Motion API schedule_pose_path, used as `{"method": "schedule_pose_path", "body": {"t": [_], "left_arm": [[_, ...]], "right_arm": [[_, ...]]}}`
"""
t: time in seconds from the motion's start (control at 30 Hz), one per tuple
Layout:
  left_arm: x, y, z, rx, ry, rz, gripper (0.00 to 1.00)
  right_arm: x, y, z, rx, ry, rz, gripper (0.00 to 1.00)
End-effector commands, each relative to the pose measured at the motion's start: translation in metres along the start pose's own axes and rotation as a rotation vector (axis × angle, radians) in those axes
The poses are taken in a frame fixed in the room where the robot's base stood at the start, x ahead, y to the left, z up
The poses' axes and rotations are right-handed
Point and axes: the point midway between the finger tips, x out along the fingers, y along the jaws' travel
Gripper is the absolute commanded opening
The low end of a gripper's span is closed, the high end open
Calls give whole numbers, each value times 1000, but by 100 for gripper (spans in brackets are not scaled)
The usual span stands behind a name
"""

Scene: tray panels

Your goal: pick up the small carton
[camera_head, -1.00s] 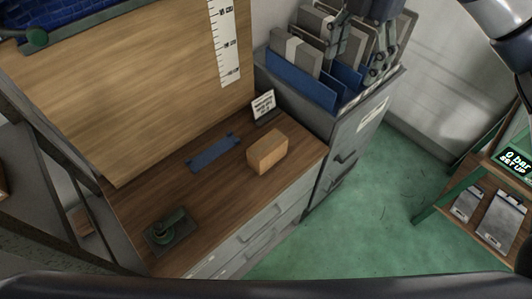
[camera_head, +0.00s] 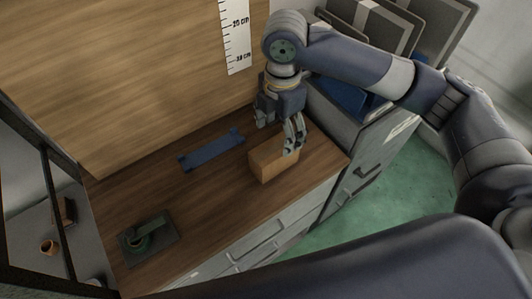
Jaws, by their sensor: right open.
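The small carton (camera_head: 266,166) is a plain brown box. It sits on the wooden top of the drawer cabinet, towards its right end. My right gripper (camera_head: 291,148) points down at the carton's right and back side, and its fingers overlap the carton's upper right edge in the picture. It is open. I cannot tell whether a finger touches the carton. The small sign that stood behind the carton is hidden by my right arm. My left gripper is not in view.
A blue flat bracket (camera_head: 212,150) lies left of the carton. A dark plate with a green round part (camera_head: 147,240) lies at the front left. A grey bin with panels (camera_head: 375,25) stands at the right. The wooden top (camera_head: 200,205) is bare between them.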

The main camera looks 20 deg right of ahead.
Motion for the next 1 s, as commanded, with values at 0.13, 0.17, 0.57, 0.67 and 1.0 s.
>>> {"method": "schedule_pose_path", "body": {"t": [0.13,0.17,0.57,0.67,1.0], "left_arm": [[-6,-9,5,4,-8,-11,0],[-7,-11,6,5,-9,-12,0],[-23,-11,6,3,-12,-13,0],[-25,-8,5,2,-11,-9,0],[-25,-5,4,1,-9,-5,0]], "right_arm": [[24,-1,0,-1,0,-6,73],[28,-1,0,-1,0,-5,73],[68,3,-4,-2,-1,-6,73],[84,3,-4,-1,-1,-5,73],[94,4,-4,-4,-1,-1,73]]}}
